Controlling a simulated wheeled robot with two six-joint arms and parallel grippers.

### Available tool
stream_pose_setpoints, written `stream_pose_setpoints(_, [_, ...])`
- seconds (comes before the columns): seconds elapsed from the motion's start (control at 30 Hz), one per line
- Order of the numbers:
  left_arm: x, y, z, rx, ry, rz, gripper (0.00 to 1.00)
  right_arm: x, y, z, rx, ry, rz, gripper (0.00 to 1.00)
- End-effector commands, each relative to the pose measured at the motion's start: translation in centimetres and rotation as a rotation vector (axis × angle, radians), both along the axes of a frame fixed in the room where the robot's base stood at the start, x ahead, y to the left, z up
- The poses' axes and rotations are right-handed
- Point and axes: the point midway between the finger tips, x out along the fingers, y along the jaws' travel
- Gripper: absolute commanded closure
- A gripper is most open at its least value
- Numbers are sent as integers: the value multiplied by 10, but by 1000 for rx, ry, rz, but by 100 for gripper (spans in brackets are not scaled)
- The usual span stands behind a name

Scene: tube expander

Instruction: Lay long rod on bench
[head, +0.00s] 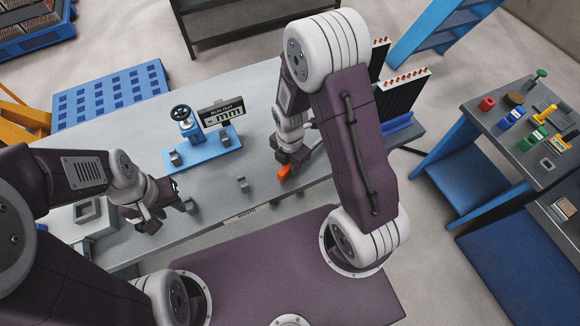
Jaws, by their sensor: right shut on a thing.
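The grey bench (240,85) runs across the middle of the head view. My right gripper (292,166) is low over the bench's front right part and is shut on an orange piece (285,173). Only a short bit of this piece shows. I cannot tell whether it belongs to the long rod, and no full rod length is visible. My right arm hides part of the bench behind it. My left gripper (168,212) is over the bench's front left part, with its fingers apart and nothing seen between them.
Black finned coils (402,97) stand at the right end. A side table (490,122) holds coloured tools.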

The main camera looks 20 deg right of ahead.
Motion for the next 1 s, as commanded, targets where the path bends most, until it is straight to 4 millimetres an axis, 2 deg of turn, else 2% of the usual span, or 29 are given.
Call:
stream_pose_setpoints(0.1, [0, 0, -2, 0, 0, 0, 64, 1, 0, -11, 0, -2, 0, 100])
stream_pose_setpoints(0.47, [0, 0, -5, 0, 0, 0, 64, 1, 0, -15, 0, -3, 0, 100])
stream_pose_setpoints(0.5, [0, 0, -4, 0, 0, 0, 64, 0, 0, -14, 0, -2, 0, 67])
stream_pose_setpoints(0.53, [0, 0, -3, 0, 0, 0, 64, 0, 0, -14, 0, -2, 0, 59])
stream_pose_setpoints(0.57, [0, 0, -3, 0, 0, 0, 64, 0, 0, -14, 0, -2, 0, 57])
stream_pose_setpoints(0.83, [0, 0, -3, 0, 0, 0, 64, 0, 0, -13, 0, -2, 0, 57])
stream_pose_setpoints(1.0, [0, 0, 2, 0, 0, 0, 64, 2, 0, 2, 0, -5, 0, 57])
